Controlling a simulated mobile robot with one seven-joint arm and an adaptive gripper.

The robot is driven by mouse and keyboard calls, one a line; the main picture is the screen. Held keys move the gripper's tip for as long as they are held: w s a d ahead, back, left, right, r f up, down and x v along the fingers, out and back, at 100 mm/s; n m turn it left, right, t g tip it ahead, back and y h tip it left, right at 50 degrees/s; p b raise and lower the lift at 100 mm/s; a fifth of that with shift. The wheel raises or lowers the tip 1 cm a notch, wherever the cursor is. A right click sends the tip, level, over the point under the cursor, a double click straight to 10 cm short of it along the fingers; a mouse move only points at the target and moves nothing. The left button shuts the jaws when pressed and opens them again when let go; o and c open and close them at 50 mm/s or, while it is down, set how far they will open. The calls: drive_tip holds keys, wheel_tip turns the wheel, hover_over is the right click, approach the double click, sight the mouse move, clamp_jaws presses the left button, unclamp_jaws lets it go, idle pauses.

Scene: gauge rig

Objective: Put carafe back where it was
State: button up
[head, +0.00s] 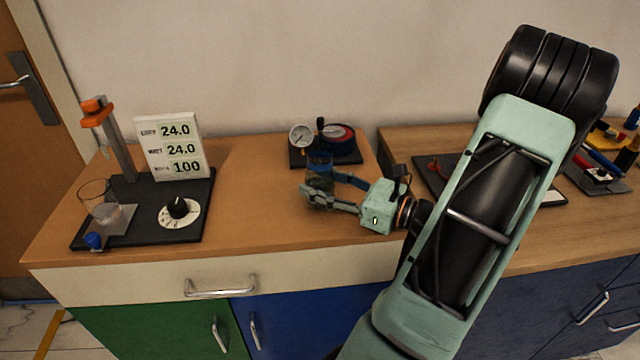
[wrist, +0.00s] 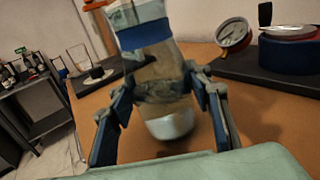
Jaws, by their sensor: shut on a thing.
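My gripper (head: 318,188) is shut on the carafe (head: 320,168), a see-through vessel with a blue band. The carafe is over the middle of the wooden counter, partly hidden by the fingers in the head view. In the wrist view the carafe (wrist: 152,55) stands between the two fingers (wrist: 165,95), with its rounded silvery end towards the camera. I cannot tell whether it touches the counter.
The counter between is clear.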

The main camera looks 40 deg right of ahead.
drive_tip(key=shift+f, duration=0.1)
drive_tip(key=o, duration=1.5)
drive_tip(key=shift+c, duration=0.2)
drive_tip(key=shift+r, duration=0.2)
drive_tip(key=p+v, duration=0.1)
drive_tip(key=v, duration=1.1)
drive_tip(key=shift+f, duration=0.1)
